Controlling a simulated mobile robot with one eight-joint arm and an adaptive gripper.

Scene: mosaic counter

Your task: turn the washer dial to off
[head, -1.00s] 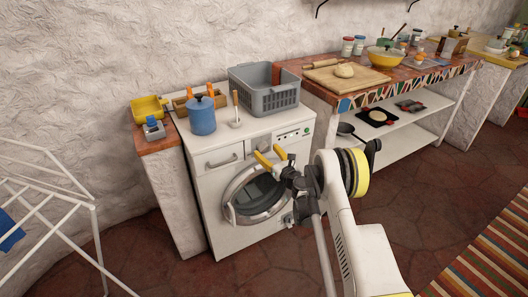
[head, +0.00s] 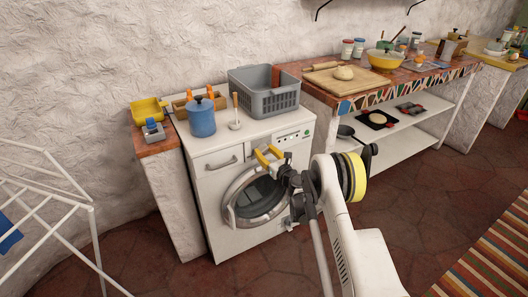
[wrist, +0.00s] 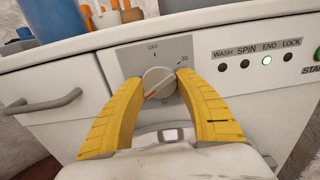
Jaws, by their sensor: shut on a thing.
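The washer (head: 215,185) is a white front-loader with its round door (head: 256,198) shut. Its grey dial (wrist: 158,82) sits on a grey plate marked OFF at the top and 30 at the right. The dial's red mark points to the lower left in the wrist view, away from OFF. My gripper (head: 268,154) is in front of the panel, its yellow fingers on either side of the dial and shut on it. In the head view the fingers largely hide the dial.
A drawer handle (wrist: 41,105) is left of the dial. A blue pot (head: 201,117) and a grey basket (head: 264,92) stand on the washer. A white drying rack (head: 60,215) is at the left.

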